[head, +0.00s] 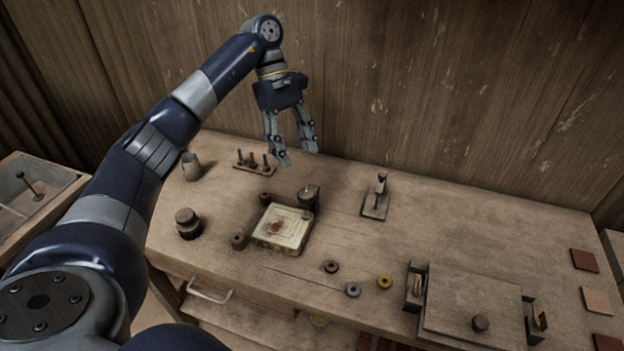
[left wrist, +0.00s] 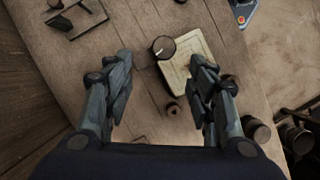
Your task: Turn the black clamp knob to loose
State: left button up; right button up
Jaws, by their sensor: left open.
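A black round knob (head: 309,197) stands at the far right corner of a pale, stained square plate (head: 296,246) on the bench. I take it for the clamp knob; whether it is tight or loose I cannot tell. In the left wrist view the knob (left wrist: 163,47) shows beside the plate (left wrist: 177,77), between and beyond my fingertips. My left gripper (head: 297,157) is open and empty, pointing down, above the far part of the bench and apart from the knob. It also shows in the left wrist view (left wrist: 160,60). My right gripper is not in view.
Small round posts (head: 238,241) stand at other plate corners. A black jar (head: 187,222), a cup (head: 191,166) and a peg rack (head: 256,165) are to the left. An upright metal fixture (head: 376,197) stands right. Loose rings (head: 353,289) lie in front. A wooden wall (head: 430,90) rises behind.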

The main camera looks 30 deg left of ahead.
pick_arm(q)
jog(key=p, duration=0.1)
send_over(306, 193)
jog(key=a, duration=0.2)
notch_tip(306, 193, down, 5)
jog(key=x, duration=0.2)
jog(key=p+x, duration=0.1)
jog(key=shift+w+d+f, duration=0.1)
jog(key=shift+w+f, duration=0.15)
jog(key=shift+f, duration=0.15)
jog(key=shift+d+f, duration=0.1)
jog(key=shift+f, duration=0.1)
jog(key=shift+c, duration=0.2)
jog(key=c, duration=0.9)
jog(key=shift+c, duration=0.3)
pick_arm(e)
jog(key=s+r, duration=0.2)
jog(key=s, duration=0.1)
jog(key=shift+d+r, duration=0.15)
